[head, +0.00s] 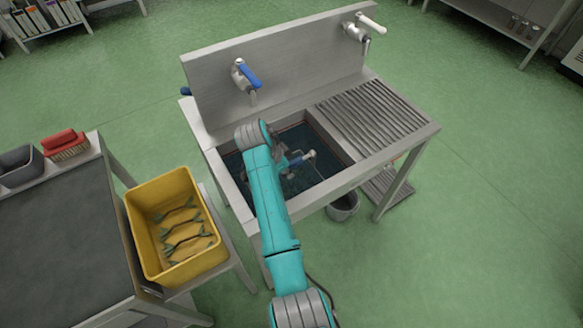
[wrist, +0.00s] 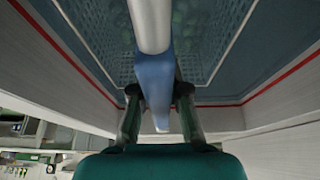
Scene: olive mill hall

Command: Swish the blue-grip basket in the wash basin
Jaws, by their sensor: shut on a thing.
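The wash basin (head: 317,182) is sunk into a steel sink unit and holds dark blue water. A red line runs along its inner wall in the wrist view (wrist: 283,82). My gripper (wrist: 159,92) is down in the basin area, its two fingers shut on the blue grip (wrist: 155,78) of the basket. The basket's perforated wall (wrist: 118,68) surrounds green contents, too blurred to name. In the head view my arm hides most of the basket; the blue grip (head: 296,160) shows beside the wrist. How deep the basket sits in the water is unclear.
A blue-lever tap (head: 245,76) and a white-lever tap (head: 364,28) stand at the back panel. A ribbed drainboard (head: 372,115) lies right of the basin. A yellow crate (head: 150,190) stands left; a grey bucket (head: 343,207) is below the sink.

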